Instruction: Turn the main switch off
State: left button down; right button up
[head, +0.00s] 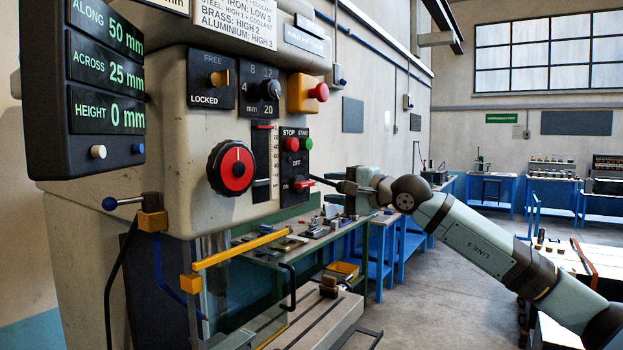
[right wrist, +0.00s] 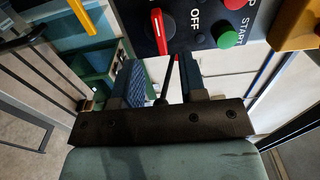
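The main switch (head: 304,184) is a red handle low on the black button panel at the machine's front. It lies level, with ON printed at its left and OFF above it. In the right wrist view the red handle (right wrist: 159,32) shows large, its white-marked end away from the gripper, with the OFF label beside it. My right gripper (head: 333,184) is just right of the panel. In the right wrist view its fingers (right wrist: 168,82) are apart, short of the handle. A thin dark rod shows between them; I cannot tell whether it is held. My left gripper is not in view.
The red STOP button (head: 291,144) and green START button (head: 307,144) sit just above the switch. A large red-faced dial (head: 231,168) is left of it. An emergency button (head: 318,92) on an orange box is above. A yellow-edged guard (head: 240,248) lies below.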

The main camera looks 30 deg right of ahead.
aim_at(308, 185)
jog(key=p+x, duration=0.1)
jog(key=x, duration=0.5)
jog(key=shift+s, duration=0.1)
grip_shut()
